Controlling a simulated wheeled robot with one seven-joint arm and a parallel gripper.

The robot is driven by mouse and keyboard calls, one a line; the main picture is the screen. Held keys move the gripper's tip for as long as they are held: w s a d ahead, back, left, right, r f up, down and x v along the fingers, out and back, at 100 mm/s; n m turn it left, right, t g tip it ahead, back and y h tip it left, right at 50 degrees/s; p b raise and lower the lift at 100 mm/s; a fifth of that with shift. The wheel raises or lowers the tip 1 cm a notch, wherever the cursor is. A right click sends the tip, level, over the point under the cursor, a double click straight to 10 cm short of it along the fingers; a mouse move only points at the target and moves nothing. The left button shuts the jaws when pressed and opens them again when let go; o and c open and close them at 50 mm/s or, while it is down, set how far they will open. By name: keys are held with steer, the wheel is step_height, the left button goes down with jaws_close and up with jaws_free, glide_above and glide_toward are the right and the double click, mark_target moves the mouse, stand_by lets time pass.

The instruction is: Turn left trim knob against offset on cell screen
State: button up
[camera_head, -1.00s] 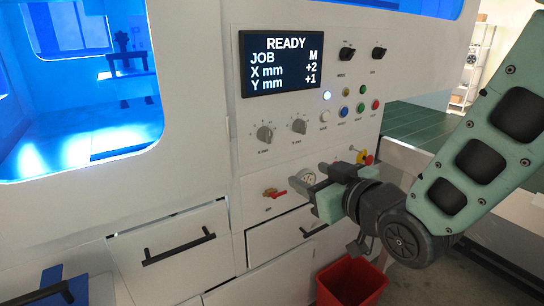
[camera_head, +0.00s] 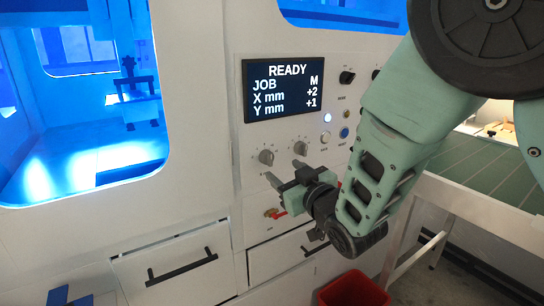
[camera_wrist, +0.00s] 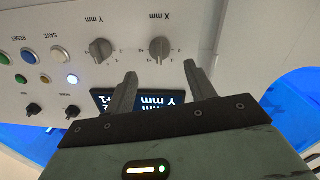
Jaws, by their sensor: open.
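The cell screen (camera_head: 284,90) reads READY, JOB M, X mm +2, Y mm +1. The left trim knob (camera_head: 266,157), grey and labelled X mm in the wrist view (camera_wrist: 160,48), sits on the white panel below the screen. The right trim knob (camera_head: 300,148), labelled Y mm, is beside it. My gripper (camera_head: 285,177) is open and empty, just below the knobs. In the wrist view the picture is upside down; the fingertips (camera_wrist: 160,69) stand apart, with the X knob in line with the gap between them and no finger visibly touching it.
Lit and coloured buttons (camera_head: 344,132) and black selector switches (camera_head: 346,77) are right of the knobs. A red bin (camera_head: 355,290) stands on the floor. My arm hides part of the panel.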

mark_target(270, 160)
steer(key=p+x, duration=0.1)
steer(key=x, duration=0.6)
steer(key=shift+w, duration=0.1)
steer(key=c, duration=1)
